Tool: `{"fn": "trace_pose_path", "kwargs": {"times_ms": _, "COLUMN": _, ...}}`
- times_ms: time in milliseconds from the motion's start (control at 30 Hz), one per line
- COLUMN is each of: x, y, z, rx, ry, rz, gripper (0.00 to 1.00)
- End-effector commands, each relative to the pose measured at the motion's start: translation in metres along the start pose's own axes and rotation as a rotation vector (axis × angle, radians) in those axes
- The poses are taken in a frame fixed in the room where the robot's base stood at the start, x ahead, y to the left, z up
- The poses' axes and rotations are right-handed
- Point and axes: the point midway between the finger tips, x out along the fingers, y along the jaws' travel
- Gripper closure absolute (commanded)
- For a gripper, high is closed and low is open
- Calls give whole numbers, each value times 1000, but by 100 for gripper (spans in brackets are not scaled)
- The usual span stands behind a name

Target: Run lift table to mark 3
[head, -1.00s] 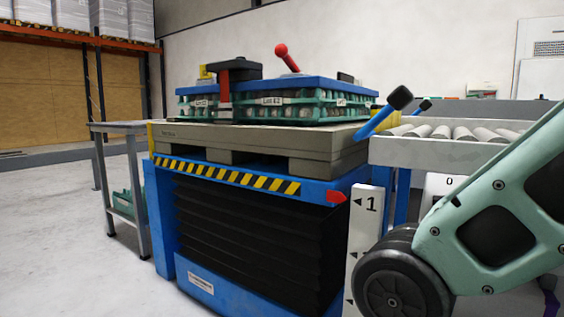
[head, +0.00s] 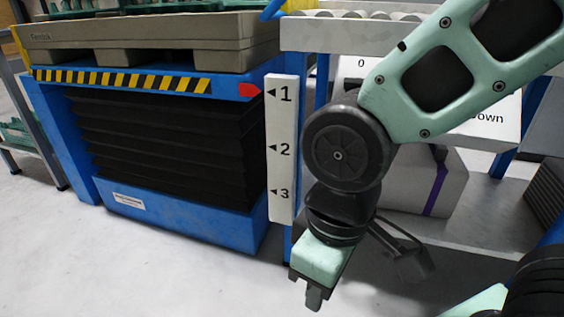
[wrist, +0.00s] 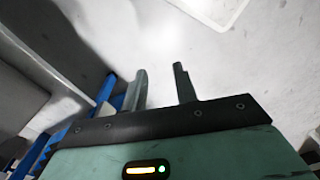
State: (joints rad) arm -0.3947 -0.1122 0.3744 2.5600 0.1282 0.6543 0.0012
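The blue lift table (head: 185,225) with black bellows (head: 165,140) stands at the left in the head view. A red pointer (head: 249,90) on its top edge is level with mark 1 on the white scale (head: 283,170); marks 2 and 3 are below. A white control panel (head: 508,135) shows "0" and "Down" behind my arm, which hides much of it. My gripper (head: 313,297) hangs low, pointing down, right of the scale's foot. In the wrist view my gripper (wrist: 160,75) has its two fingers apart with nothing between them.
A grey pallet (head: 150,45) rests on the lift table. A roller conveyor (head: 345,38) stands at the right, with a grey box with a purple strap (head: 425,185) on a shelf below it. A grey side rack is at the far left. The front floor is clear.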

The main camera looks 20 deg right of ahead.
Motion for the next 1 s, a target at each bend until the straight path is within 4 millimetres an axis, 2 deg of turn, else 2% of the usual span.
{"fn": "trace_pose_path", "kwargs": {"times_ms": 200, "x": 0, "y": 0, "z": 0, "rx": 0, "ry": 0, "rz": 0, "gripper": 71}}
{"fn": "trace_pose_path", "kwargs": {"times_ms": 300, "x": 0, "y": 0, "z": 0, "rx": 0, "ry": 0, "rz": 0, "gripper": 99}}
{"fn": "trace_pose_path", "kwargs": {"times_ms": 333, "x": 0, "y": 0, "z": 0, "rx": 0, "ry": 0, "rz": 0, "gripper": 100}}
{"fn": "trace_pose_path", "kwargs": {"times_ms": 1000, "x": 0, "y": 0, "z": 0, "rx": 0, "ry": 0, "rz": 0, "gripper": 100}}
